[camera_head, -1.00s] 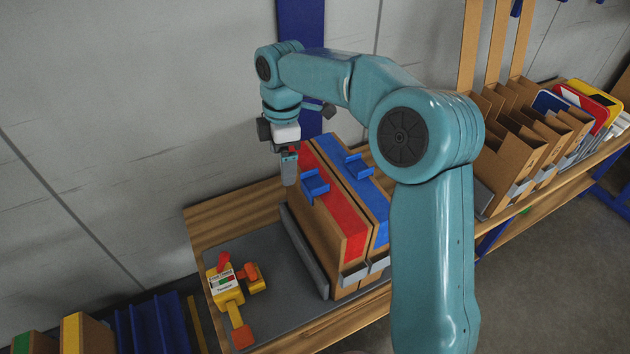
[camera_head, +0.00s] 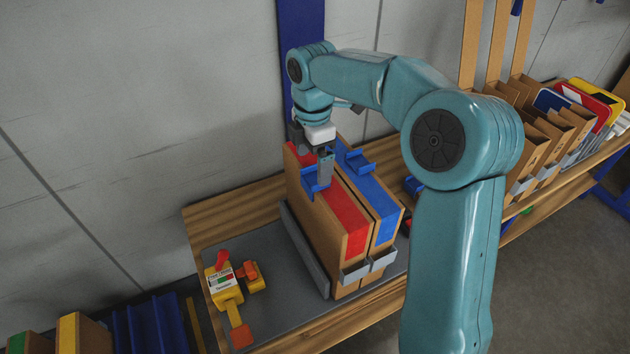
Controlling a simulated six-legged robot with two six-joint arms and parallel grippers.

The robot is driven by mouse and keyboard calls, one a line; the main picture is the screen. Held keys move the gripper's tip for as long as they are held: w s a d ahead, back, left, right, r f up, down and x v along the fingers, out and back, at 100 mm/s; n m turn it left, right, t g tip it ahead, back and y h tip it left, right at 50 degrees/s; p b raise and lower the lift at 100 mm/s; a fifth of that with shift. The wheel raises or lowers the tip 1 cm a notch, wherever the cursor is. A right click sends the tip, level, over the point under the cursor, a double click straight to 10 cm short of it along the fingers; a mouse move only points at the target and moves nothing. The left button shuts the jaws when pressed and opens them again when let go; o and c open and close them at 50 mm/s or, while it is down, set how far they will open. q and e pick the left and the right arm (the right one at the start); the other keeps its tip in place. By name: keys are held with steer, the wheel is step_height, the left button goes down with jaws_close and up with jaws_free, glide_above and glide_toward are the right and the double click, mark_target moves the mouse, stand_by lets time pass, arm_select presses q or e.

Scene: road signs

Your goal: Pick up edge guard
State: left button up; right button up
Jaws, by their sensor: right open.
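My right gripper (camera_head: 325,172) is open and points down over the red-topped cardboard case (camera_head: 342,212). Its fingers are at a blue U-shaped piece (camera_head: 311,184) on top of that case, which seems to be the edge guard. The fingers partly cover this piece; I cannot tell whether they touch it. A similar blue piece (camera_head: 358,161) sits on the blue-topped case (camera_head: 382,212) beside it. Grey corner pieces (camera_head: 355,273) are at the cases' lower front. My left gripper is not in view.
Both cases stand upright on a grey mat (camera_head: 275,313) on a wooden bench (camera_head: 225,213). A yellow tool (camera_head: 222,285) lies to the left. Cardboard slots (camera_head: 530,145) and road signs (camera_head: 598,98) are at the right. A wall is behind.

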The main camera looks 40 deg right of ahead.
mark_target(314, 180)
steer(key=f, duration=0.4)
steer(key=shift+w+d+f, duration=0.15)
steer(key=shift+d, duration=0.1)
steer(key=c, duration=0.9)
steer(key=shift+c, duration=1.2)
